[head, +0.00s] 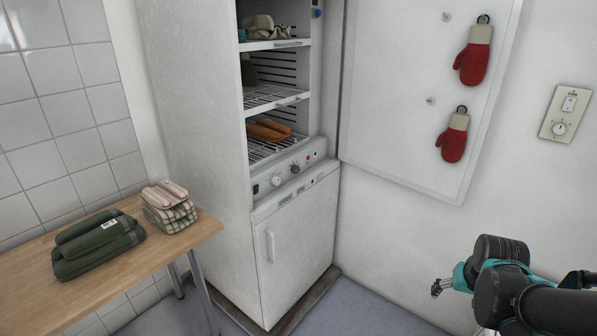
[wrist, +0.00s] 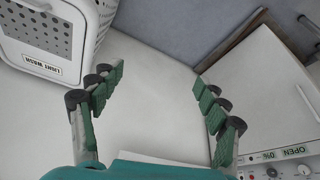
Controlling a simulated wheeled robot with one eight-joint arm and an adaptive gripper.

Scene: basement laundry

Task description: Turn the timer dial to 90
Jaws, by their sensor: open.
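Two round knobs sit on the control panel of the tall white cabinet, a left knob (head: 277,181) and a right knob (head: 295,168). Another round dial (head: 559,128) is on a small wall plate at the far right. I cannot tell which one is the timer dial, and their markings are too small to read. My gripper (head: 437,288) is low at the right in the head view, apart from all of them. In the wrist view my gripper (wrist: 159,79) is open with nothing between its fingers. A panel with knobs (wrist: 304,170) shows at that view's lower right corner.
A wooden table (head: 190,245) with folded green cloth (head: 95,245) stands left of the cabinet (head: 200,100). Red mitts (head: 474,62) hang on a white board. A white basket (wrist: 50,45) labelled LIGHT WASH is in the wrist view. Floor before the cabinet is clear.

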